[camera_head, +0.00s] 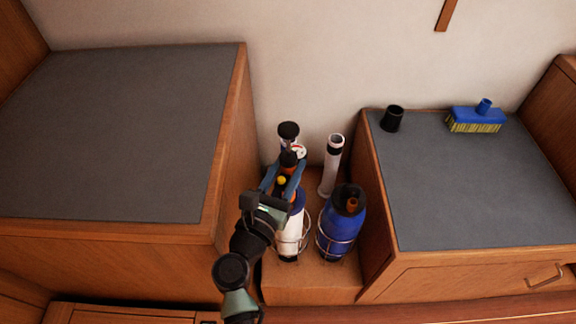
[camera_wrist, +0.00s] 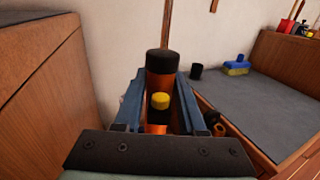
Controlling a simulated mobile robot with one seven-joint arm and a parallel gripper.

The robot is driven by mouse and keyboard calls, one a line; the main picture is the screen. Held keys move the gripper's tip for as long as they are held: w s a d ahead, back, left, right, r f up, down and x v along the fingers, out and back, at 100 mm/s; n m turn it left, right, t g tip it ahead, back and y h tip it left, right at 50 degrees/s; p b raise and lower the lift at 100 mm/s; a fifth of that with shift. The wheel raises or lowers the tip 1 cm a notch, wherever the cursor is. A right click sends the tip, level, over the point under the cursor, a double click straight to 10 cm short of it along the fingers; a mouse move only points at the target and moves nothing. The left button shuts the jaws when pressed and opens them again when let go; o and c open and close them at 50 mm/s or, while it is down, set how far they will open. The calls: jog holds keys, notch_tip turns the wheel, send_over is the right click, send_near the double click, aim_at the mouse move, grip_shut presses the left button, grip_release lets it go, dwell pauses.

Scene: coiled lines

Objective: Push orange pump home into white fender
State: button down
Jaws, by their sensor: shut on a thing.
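The orange pump (camera_wrist: 160,80) is a black-topped orange cylinder with a yellow cap in front, standing between my fingers in the wrist view. In the head view its black top (camera_head: 288,158) shows above the white fender. My gripper (camera_head: 284,171) is shut on the pump, with a blue finger on either side. The white fender (camera_head: 288,238) stands in a wire ring below my gripper, its upper part partly covered by my wrist. The pump's lower end is hidden, so I cannot tell how deep it sits in the fender.
A blue fender (camera_head: 338,225) with an orange fitting on top stands close right in its own ring. A white tube (camera_head: 331,170) and a black-topped item with a gauge (camera_head: 299,152) stand behind. Wooden cabinets flank the recess; a black cup (camera_head: 392,119) and blue brush (camera_head: 476,117) sit right.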

aim_at(280, 184)
jog(key=shift+c, duration=2)
grip_release()
jog(key=v, duration=0.7)
jog(key=shift+s+a, duration=0.15)
jog(key=shift+s, duration=0.1)
